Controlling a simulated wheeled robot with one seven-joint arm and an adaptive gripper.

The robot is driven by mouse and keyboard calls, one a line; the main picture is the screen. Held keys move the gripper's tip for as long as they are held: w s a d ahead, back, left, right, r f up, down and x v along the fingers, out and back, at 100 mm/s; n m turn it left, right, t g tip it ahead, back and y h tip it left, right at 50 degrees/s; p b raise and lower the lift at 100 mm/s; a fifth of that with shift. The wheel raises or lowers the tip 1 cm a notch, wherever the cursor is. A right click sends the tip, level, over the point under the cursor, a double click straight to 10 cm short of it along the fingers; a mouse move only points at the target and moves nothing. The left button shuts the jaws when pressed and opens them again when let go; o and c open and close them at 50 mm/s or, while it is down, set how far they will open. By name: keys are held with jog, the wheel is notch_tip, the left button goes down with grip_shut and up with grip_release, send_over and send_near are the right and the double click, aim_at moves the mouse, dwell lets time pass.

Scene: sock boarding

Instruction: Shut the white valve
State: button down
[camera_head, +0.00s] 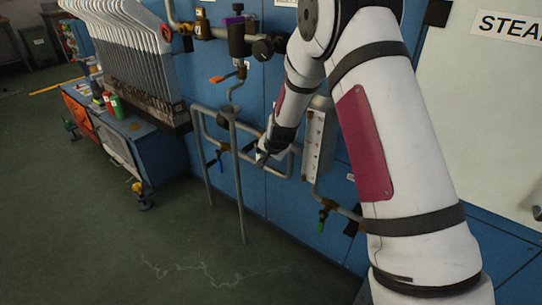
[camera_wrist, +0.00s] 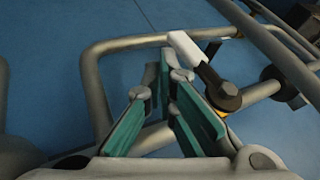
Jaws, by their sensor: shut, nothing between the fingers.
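The white valve shows in the wrist view as a lever with a white grip (camera_wrist: 185,47), a dark arm and a black hub on a brass body. The lever slants up and left from the hub, at an angle across the grey pipe (camera_wrist: 265,92). My gripper (camera_wrist: 172,74) is shut and empty, with its teal-padded fingers just left of the lever. I cannot tell whether a finger touches it. In the head view my gripper (camera_head: 263,155) is at the lower pipe loop, and the valve there is mostly hidden or too small to make out.
A blue-handled valve (camera_head: 219,158) hangs left of my gripper, and a green-handled valve (camera_head: 322,222) is lower right. An orange-handled valve (camera_head: 217,79) is above. Pipes and a grey box (camera_head: 319,140) crowd the blue wall. A cart (camera_head: 120,140) stands left; the floor in front is clear.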

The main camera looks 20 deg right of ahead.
jog(key=shift+w+f, duration=0.3)
jog(key=shift+f, duration=0.1)
jog(key=shift+w+a+f, duration=0.15)
jog(key=shift+w+a, duration=0.15)
jog(key=shift+w, duration=0.15)
